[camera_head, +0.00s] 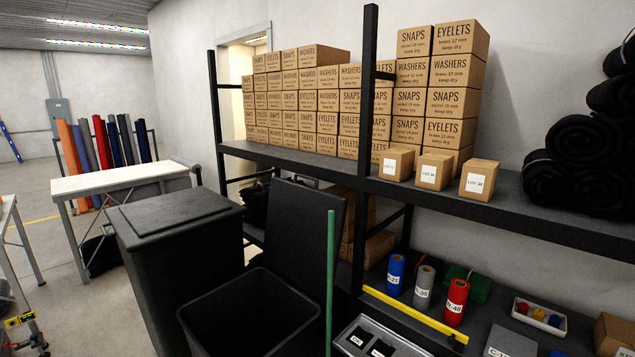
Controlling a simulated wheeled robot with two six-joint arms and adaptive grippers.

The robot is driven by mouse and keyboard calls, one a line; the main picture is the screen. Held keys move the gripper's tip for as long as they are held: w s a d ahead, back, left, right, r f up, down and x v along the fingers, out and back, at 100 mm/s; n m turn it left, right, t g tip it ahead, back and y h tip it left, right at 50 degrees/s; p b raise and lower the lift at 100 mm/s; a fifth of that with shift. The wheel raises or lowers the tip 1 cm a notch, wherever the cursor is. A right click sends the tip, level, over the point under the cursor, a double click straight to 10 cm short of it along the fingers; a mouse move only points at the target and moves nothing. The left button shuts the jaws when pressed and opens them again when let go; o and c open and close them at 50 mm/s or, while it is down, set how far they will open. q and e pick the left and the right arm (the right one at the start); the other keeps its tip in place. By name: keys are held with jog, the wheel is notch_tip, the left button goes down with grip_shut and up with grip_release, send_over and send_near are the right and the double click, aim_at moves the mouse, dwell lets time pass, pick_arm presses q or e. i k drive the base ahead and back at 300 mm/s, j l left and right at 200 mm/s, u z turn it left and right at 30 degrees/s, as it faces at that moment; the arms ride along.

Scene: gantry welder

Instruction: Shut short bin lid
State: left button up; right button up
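The short bin (240,318) is a black, square-topped bin at the bottom centre, and its mouth is open. Its black lid (297,232) stands raised, nearly upright, at the back of the bin and leans slightly away. The bin's inside looks dark, and its lower part is cut off by the picture edge. A taller black bin (165,275) stands just to its left with its lid (175,210) shut. Neither of my grippers shows in the head view.
A green pole (330,280) stands upright by the raised lid's right side. A black shelf rack (510,205) with cardboard boxes (325,100) is behind. A yellow bar (415,315) lies on the lower shelf. A white-topped table (120,180) stands left; open floor (60,260) lies beyond.

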aim_at(295, 245)
jog(key=i+u, duration=0.45)
jog(key=i, duration=0.3)
jog(key=i+l+u, duration=0.2)
jog(key=i+u, duration=0.25)
jog(key=i, duration=0.35)
